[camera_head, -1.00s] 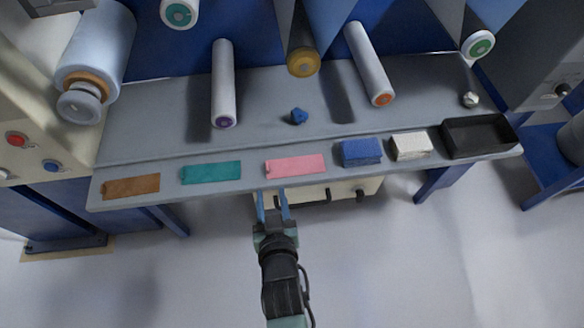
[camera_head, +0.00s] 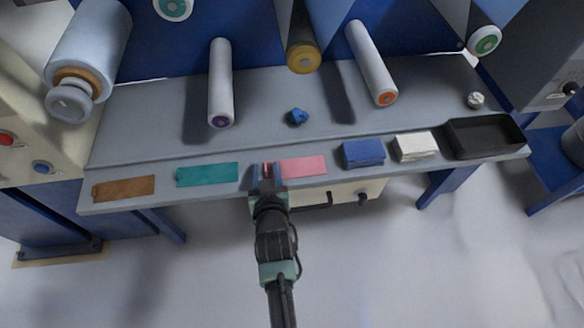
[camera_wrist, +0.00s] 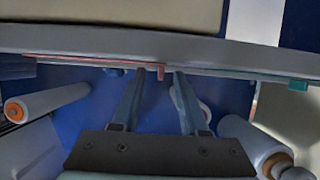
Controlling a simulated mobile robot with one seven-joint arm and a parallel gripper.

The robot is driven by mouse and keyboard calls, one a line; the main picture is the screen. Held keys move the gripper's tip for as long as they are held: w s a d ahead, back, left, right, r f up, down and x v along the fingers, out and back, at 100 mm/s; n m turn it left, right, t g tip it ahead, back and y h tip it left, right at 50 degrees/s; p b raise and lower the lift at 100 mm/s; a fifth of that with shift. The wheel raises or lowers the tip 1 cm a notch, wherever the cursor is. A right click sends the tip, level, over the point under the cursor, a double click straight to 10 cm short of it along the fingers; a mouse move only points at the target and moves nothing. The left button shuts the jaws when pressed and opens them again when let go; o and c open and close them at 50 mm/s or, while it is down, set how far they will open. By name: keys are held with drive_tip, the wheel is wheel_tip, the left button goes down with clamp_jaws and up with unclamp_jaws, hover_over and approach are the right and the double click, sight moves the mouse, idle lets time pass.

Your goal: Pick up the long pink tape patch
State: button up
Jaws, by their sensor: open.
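The long pink tape patch (camera_head: 303,167) lies flat along the front of the grey worktable (camera_head: 265,137). My gripper (camera_head: 266,169) is at the patch's left end, with its jaws open. In the head view a bit of pink shows between the two fingers. In the wrist view the pink patch (camera_wrist: 100,61) is seen edge-on as a thin strip along the table edge. Its small bent end tab lies between the fingertips of my gripper (camera_wrist: 159,73). I cannot tell whether either finger touches it.
A teal patch (camera_head: 207,175) and a brown patch (camera_head: 124,188) lie to the left. A blue block (camera_head: 363,153), a white block (camera_head: 414,147) and a black tray (camera_head: 484,138) stand to the right. White rollers (camera_head: 221,85) overhang the table behind.

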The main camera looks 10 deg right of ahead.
clamp_jaws()
idle(0.4)
wheel_tip(320, 180, up, 10)
drive_tip(key=p, duration=0.3)
